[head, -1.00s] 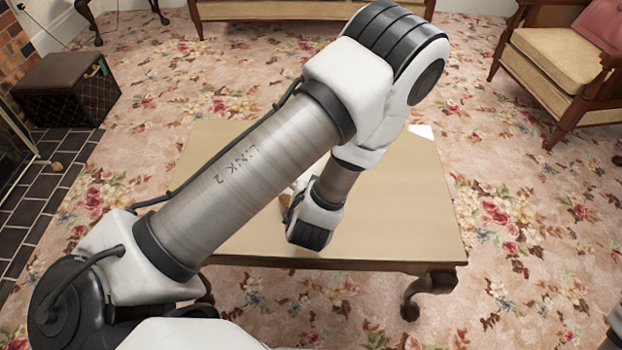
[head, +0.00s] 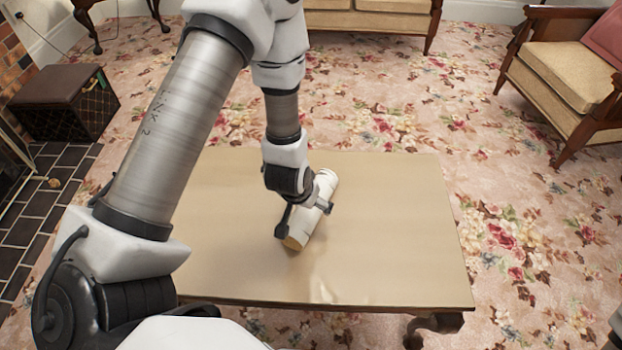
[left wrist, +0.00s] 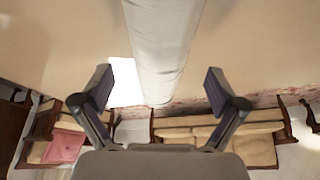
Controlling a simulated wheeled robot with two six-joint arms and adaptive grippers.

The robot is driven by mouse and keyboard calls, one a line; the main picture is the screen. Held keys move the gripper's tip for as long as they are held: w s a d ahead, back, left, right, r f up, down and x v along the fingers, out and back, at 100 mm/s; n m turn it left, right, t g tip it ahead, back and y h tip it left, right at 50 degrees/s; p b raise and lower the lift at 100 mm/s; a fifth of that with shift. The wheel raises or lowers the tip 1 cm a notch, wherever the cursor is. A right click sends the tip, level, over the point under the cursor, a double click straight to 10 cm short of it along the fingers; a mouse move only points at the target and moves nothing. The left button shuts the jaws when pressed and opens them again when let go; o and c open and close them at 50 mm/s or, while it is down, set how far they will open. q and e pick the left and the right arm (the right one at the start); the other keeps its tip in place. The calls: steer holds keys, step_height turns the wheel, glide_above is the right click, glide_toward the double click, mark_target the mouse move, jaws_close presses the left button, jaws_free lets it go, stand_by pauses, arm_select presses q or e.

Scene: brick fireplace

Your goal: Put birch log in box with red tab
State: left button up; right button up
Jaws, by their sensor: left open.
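The birch log (head: 318,209) is a pale cylinder with a tan cut end, lying slanted on the table. In the left wrist view the log (left wrist: 163,40) runs down the middle of the picture, between my fingers. My left gripper (head: 304,214) is open above the log, with one finger on each side of it. In the left wrist view the gripper (left wrist: 158,90) shows gaps between both fingers and the log. A dark box (head: 68,103) with a green tab stands on the floor at the far left. No red tab shows. My right gripper is not in view.
The low tan table (head: 400,220) is otherwise clear. A brick fireplace with dark hearth tiles (head: 35,215) is at the left. An armchair (head: 570,75) stands at the right and a sofa (head: 370,18) at the back. Flowered carpet lies around the table.

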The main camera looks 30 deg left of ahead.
arm_select(q)
steer(key=b+x, duration=0.1)
steer(key=x, duration=0.3)
steer(key=shift+s+r, duration=0.1)
steer(key=c, duration=1.7)
steer(key=shift+c, duration=0.2)
steer(key=shift+r, duration=0.15)
